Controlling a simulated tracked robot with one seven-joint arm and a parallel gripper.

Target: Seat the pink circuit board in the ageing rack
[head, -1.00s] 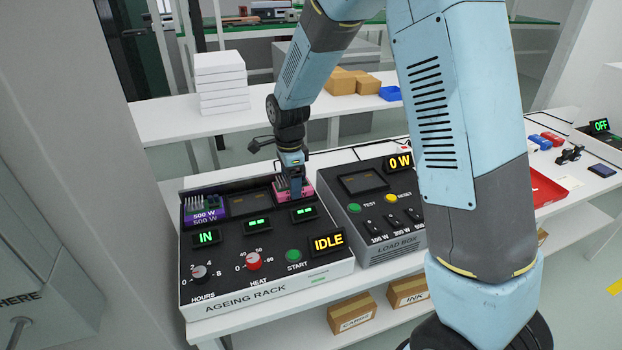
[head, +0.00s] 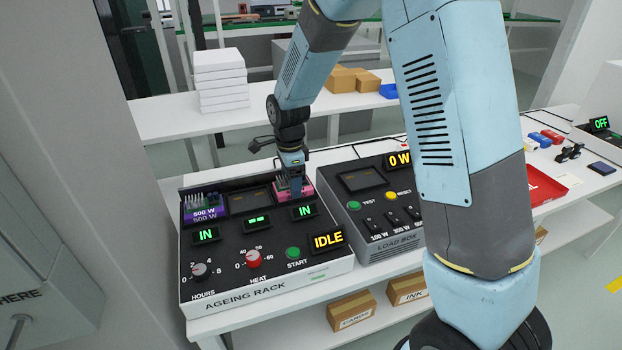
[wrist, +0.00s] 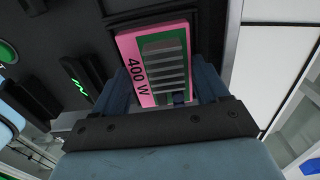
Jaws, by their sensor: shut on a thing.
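The ageing rack (head: 262,282) is a black-topped box on the white bench, with bays along its back edge. The pink circuit board (head: 306,190) sits in the right-hand bay, and the display below that bay (head: 303,211) reads IN. My gripper (head: 294,194) is above that bay, shut on the pink board. In the wrist view the board (wrist: 134,45) shows "400 W" and a grey finned block, between the fingers (wrist: 168,85). A purple 500 W board (head: 204,212) sits in the left bay, whose display also reads IN. The middle bay (head: 249,203) looks empty.
The rack shows IDLE (head: 327,241). The load box (head: 372,225) stands close on the right, reading 0 W. White boxes (head: 220,80) are stacked on the shelf behind. A red tray (head: 545,190) lies farther right, partly behind my arm.

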